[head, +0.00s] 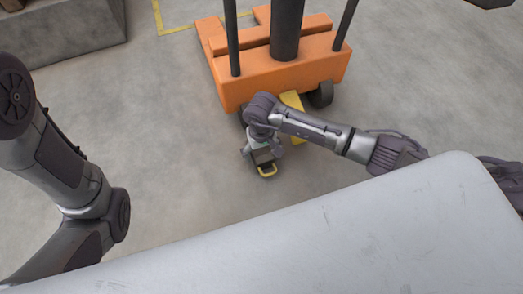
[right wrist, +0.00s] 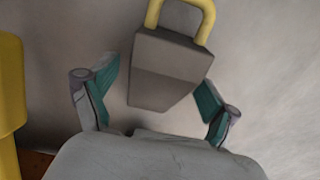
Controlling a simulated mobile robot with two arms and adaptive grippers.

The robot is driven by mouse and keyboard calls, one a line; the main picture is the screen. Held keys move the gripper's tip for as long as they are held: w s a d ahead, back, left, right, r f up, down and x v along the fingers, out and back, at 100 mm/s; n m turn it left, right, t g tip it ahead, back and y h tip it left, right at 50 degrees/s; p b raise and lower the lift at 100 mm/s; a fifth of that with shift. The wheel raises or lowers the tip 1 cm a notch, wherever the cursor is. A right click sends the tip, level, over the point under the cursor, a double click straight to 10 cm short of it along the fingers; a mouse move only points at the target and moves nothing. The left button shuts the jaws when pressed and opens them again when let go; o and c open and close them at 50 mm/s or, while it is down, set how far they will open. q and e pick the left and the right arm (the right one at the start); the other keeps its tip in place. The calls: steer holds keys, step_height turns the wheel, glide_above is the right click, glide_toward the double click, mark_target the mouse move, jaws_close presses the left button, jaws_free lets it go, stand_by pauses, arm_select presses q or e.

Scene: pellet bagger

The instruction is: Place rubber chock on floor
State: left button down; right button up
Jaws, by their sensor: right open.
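The rubber chock (right wrist: 165,72) is a dark grey wedge block with a yellow loop handle (right wrist: 182,10). In the head view the chock (head: 262,157) is low over or on the concrete floor (head: 180,155), in front of the orange machine; I cannot tell for certain whether it touches the floor. My right gripper (head: 261,146) reaches down at it. In the right wrist view the gripper's fingers (right wrist: 158,74) are open, one on each side of the block, with a gap at the left finger. My left arm shows, but its gripper is out of view.
The orange wheeled machine (head: 285,75) with dark posts stands just behind the chock. A yellow part (head: 292,102) of it is close to my right wrist. A grey concrete block (head: 70,35) is at the back left. Floor to the left is clear.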

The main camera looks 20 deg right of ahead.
mark_target(262, 151)
step_height(262, 151, up, 12)
steer(key=p, duration=0.7)
steer(key=shift+r+p, duration=0.15)
steer(key=shift+p, duration=0.2)
